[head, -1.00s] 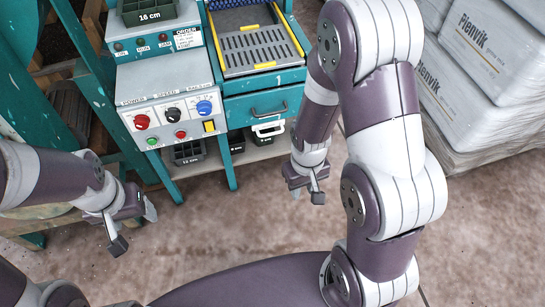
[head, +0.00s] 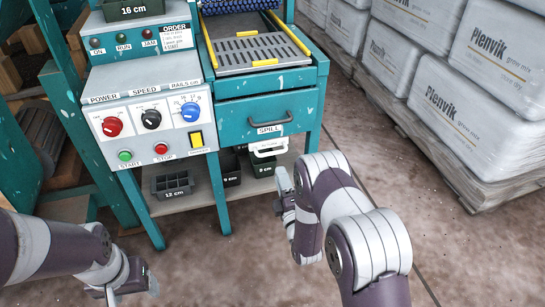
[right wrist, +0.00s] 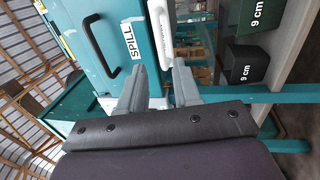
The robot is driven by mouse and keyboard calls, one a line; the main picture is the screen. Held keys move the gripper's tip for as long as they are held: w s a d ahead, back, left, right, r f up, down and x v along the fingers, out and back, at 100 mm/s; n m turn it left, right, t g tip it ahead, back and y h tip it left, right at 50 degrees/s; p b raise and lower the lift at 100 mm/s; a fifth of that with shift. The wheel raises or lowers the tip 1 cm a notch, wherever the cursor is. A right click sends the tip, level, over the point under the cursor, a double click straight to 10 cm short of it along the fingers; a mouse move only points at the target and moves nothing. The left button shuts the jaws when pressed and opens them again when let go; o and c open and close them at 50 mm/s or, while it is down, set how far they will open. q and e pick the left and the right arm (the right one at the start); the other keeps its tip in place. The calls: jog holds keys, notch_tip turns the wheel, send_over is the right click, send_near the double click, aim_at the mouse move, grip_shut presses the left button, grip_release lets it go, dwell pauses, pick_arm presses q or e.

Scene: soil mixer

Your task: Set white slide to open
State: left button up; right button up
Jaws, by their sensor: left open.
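The white slide (head: 268,148) is a white handle on the machine's front, just below the teal drawer labelled SPILL (head: 268,117). It also shows in the right wrist view (right wrist: 160,38), as a white bar beside the SPILL label. My right gripper (head: 285,188) is below and slightly right of the slide in the head view, partly hidden by its own arm. In the right wrist view its two fingers (right wrist: 160,78) are apart and empty, with the white bar ahead of the gap. My left gripper (head: 133,286) is open and empty at the lower left, away from the slide.
The control panel (head: 150,118) with knobs and buttons is left of the drawer. Dark pots, including a 12 cm tray (head: 173,183) and a 9 cm one (head: 262,163), sit on the lower shelf. Stacked white Plenvik bags (head: 480,110) stand at right. The floor between is clear.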

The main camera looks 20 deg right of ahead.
aim_at(272, 152)
jog(key=w+b, duration=0.1)
jog(key=w, duration=0.2)
jog(key=w+r+b, duration=0.1)
jog(key=w, duration=0.2)
jog(key=w+b, duration=0.1)
jog(key=w, duration=0.2)
jog(key=shift+w+a+r+b, duration=0.2)
jog(key=shift+w+r+b, duration=0.1)
jog(key=shift+r+b, duration=0.1)
pick_arm(q)
notch_tip(272, 152, down, 5)
jog(key=shift+r, duration=0.15)
pick_arm(e)
grip_shut()
jog(key=shift+s, duration=0.15)
pick_arm(q)
jog(key=shift+s+r+p, duration=0.45)
jog(key=shift+r+p, duration=0.25)
jog(key=shift+p, duration=0.05)
jog(key=shift+s+r+p, duration=0.4)
jog(key=shift+r+p, duration=0.3)
jog(key=shift+p, duration=0.05)
pick_arm(e)
jog(key=s, duration=0.7)
jog(key=shift+f, duration=0.25)
